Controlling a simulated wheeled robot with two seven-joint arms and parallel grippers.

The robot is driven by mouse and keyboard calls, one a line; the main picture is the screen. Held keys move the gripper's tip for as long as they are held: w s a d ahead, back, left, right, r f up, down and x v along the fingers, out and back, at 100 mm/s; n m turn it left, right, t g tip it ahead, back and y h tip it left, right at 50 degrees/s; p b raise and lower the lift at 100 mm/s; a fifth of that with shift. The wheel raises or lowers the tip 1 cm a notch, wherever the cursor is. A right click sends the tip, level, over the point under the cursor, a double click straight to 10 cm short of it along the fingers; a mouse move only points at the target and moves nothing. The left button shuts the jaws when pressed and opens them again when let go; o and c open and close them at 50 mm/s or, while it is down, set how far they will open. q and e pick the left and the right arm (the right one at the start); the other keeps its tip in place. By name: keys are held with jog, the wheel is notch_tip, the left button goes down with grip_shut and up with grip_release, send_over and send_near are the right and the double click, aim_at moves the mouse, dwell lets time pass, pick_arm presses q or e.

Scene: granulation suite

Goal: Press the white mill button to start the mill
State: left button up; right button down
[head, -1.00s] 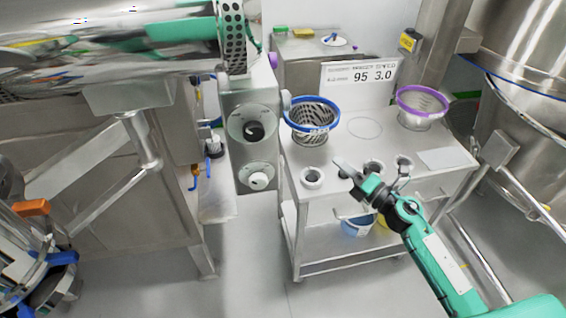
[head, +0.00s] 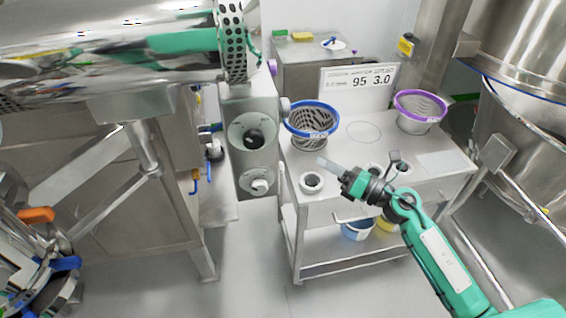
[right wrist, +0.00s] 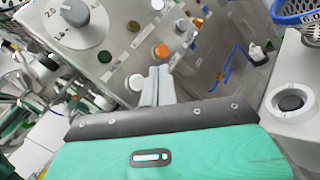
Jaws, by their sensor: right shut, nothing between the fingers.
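The control box (head: 252,115) hangs beside the steel machine in the head view, with a black knob and a pale dial on it. The right wrist view shows a grey panel (right wrist: 112,52) with a dial and several buttons. Contact cannot be seen.
An orange button (right wrist: 161,52) sits close by the fingertips. The steel cart (head: 345,185) carries a blue-rimmed sieve (head: 313,105), a purple-rimmed sieve (head: 420,96), a sign (head: 357,80) and small round ports. The floor (head: 245,260) between machine and cart is clear.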

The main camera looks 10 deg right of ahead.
jog(key=a+p, duration=0.2)
jog(key=a, duration=0.4)
jog(key=shift+s+a, duration=0.1)
dwell(1.1)
jog(key=shift+a, duration=0.1)
dwell(0.8)
jog(key=shift+a+p, duration=0.3)
jog(key=shift+a, duration=0.05)
